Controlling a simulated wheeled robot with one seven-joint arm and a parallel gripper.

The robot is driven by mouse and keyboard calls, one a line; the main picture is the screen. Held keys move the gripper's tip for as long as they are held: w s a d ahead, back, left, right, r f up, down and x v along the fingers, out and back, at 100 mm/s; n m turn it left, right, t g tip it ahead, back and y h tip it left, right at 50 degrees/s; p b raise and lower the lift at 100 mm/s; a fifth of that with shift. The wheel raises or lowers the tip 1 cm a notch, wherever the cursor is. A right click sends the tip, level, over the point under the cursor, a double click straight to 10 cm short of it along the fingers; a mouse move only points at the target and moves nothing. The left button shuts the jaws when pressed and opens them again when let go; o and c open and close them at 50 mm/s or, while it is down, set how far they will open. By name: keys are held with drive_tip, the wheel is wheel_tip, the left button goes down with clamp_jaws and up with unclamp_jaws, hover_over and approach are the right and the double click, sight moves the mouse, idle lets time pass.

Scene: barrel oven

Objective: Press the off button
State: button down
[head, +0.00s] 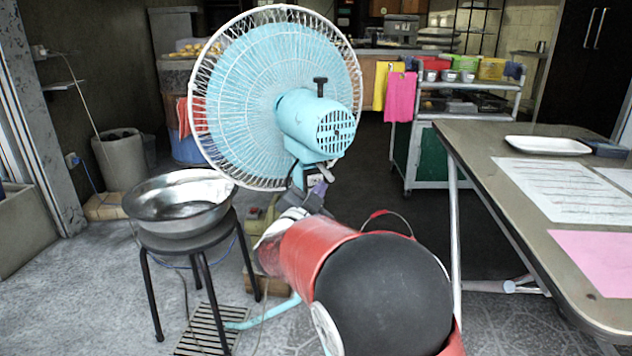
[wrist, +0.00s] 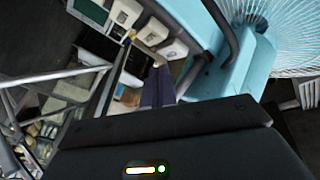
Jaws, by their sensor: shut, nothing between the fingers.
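The light blue fan (head: 312,122) stands in the middle of the head view, its round white-wire guard turned away to the left. In the wrist view, its blue body (wrist: 215,75) fills the top right. A row of several pale buttons (wrist: 172,50) runs along its edge in the wrist view; I cannot tell which is the off button. My gripper (wrist: 158,72) is shut and empty, with its dark fingertips close to the nearest pale button. Contact cannot be told. In the head view, my gripper (head: 318,188) is at the fan's neck, where the buttons are hard to make out.
A steel bowl (head: 180,205) sits on a black stool (head: 205,240) at left. A table (head: 480,175) with papers and a white tray (head: 548,145) stands at right. A trolley (head: 455,115) with colored containers stands behind. My red arm covers the lower middle. Floor is open between trolley and fan.

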drive_tip(key=shift+w+a, duration=0.1)
drive_tip(key=shift+w, duration=0.05)
idle(0.7)
drive_tip(key=shift+w+a, duration=0.1)
drive_tip(key=shift+w, duration=0.15)
drive_tip(key=shift+w+a, duration=0.2)
drive_tip(key=shift+w, duration=0.1)
idle(0.7)
drive_tip(key=shift+s+d, duration=0.1)
drive_tip(key=shift+s+d+b, duration=0.3)
drive_tip(key=shift+s, duration=0.3)
drive_tip(key=s, duration=0.1)
drive_tip(key=s+d+b, duration=0.1)
drive_tip(key=s, duration=0.1)
drive_tip(key=s+d, duration=0.1)
drive_tip(key=shift+s+d+b, duration=0.15)
drive_tip(key=shift+s+b, duration=0.1)
drive_tip(key=shift+b, duration=0.15)
idle(0.3)
